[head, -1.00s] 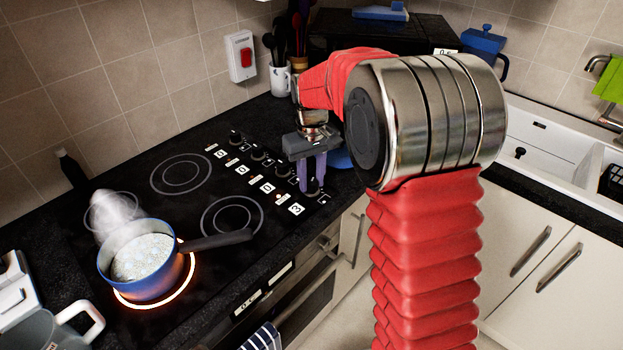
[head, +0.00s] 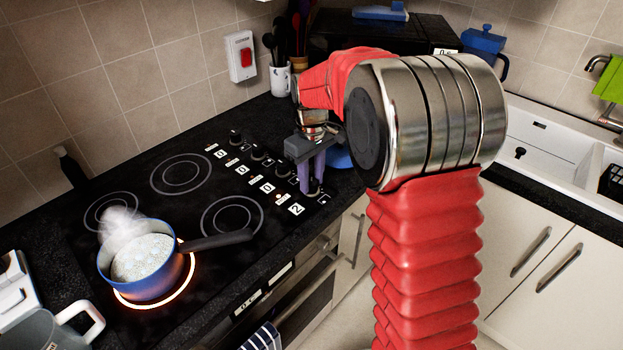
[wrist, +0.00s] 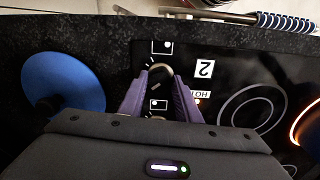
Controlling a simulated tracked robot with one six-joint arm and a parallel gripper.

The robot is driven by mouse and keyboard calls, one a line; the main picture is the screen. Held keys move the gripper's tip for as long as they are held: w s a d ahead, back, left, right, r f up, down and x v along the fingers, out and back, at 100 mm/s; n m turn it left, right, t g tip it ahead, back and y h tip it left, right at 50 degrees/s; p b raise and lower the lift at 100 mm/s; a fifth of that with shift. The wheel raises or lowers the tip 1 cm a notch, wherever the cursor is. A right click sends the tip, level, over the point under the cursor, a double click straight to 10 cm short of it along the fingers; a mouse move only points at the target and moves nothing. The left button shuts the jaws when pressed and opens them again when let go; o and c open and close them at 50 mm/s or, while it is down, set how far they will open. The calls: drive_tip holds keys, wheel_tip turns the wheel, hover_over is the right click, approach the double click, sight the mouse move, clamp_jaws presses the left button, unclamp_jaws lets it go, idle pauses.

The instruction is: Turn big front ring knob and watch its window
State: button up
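The big front ring knob (wrist: 155,76) is at the front end of the knob row, seen between my fingertips in the wrist view. My gripper (head: 312,190) points down at the hob's right front corner, with its two purple fingers closed in on opposite sides of the knob (wrist: 158,84). In the head view the fingers mostly hide the knob. Its white window (head: 296,209) reads 2, and the wrist view shows the same 2 in the window (wrist: 204,68). The blue pan (head: 150,262) bubbles and steams on a glowing orange ring.
Several more knobs and windows run back along the black hob (head: 208,262). A small HOT sign (wrist: 200,94) shows near the knob. A blue round thing (wrist: 68,82) lies beside the hob. The pan's dark handle (head: 215,240) points toward the knob row.

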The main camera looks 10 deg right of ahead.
sight(311, 181)
drive_tip(key=o, duration=0.4)
wheel_tip(311, 181, up, 14)
idle(0.7)
drive_tip(key=shift+f, duration=0.15)
